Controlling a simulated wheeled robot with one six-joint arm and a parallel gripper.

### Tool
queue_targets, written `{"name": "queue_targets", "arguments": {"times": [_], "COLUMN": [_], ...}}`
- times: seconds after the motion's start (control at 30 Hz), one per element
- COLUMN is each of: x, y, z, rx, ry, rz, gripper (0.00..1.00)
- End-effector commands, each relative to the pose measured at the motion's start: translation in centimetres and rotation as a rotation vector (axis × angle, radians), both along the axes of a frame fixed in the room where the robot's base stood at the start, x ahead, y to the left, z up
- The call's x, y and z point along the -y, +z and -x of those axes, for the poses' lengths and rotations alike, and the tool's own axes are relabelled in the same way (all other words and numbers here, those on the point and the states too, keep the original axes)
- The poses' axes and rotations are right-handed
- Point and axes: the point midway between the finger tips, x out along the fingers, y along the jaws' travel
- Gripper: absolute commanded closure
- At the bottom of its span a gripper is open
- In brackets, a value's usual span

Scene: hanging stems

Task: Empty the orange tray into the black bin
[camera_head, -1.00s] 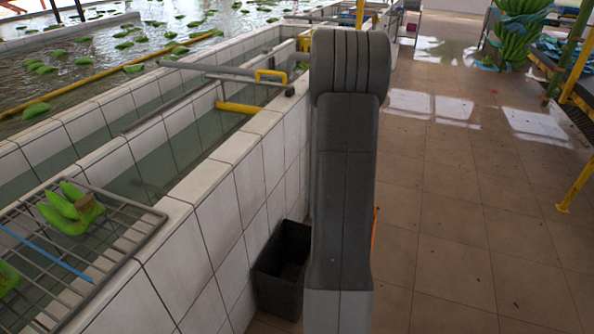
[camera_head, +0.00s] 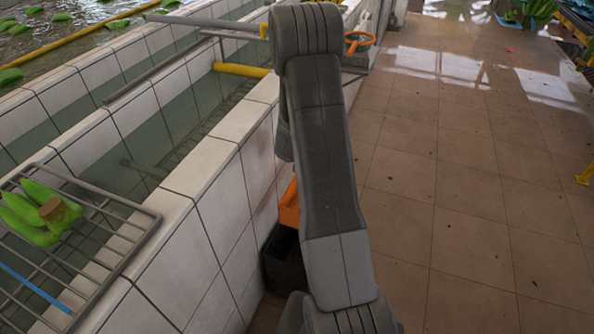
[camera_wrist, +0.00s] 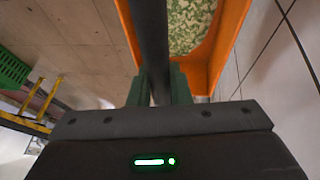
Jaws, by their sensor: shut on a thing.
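The orange tray (camera_wrist: 234,38) shows in the wrist view with chopped green and cream bits (camera_wrist: 185,22) inside. My gripper (camera_wrist: 158,88) has its green fingers shut on a dark bar that runs over the tray and appears to be its handle. In the head view a piece of the orange tray (camera_head: 289,206) shows left of my arm, just above the black bin (camera_head: 283,262). The bin stands on the floor against the tiled wall, its right side hidden by my arm. My gripper is hidden in the head view. I cannot tell the tray's exact tilt.
The white tiled tank wall (camera_head: 215,200) runs along the left, close to the bin. A wire rack (camera_head: 110,235) with green bananas (camera_head: 38,215) sits on it. An orange ring (camera_head: 358,42) is further back.

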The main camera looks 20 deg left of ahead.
Motion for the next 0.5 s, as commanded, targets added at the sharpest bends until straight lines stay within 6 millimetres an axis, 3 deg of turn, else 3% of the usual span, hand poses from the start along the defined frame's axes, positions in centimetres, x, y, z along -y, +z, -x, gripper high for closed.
{"name": "queue_targets", "arguments": {"times": [0.03,0.2,0.37,0.5], "x": [-1.7,-5.3,-7.0,-7.0], "y": [-0.9,-2.3,-2.9,-3.0], "z": [0.1,0.7,1.1,1.2], "rx": [-0.001,-0.009,-0.014,-0.015], "ry": [0.008,0.014,0.015,0.014], "rz": [-0.003,-0.008,-0.012,-0.028], "gripper": [1.00,1.00,1.00,1.00]}}
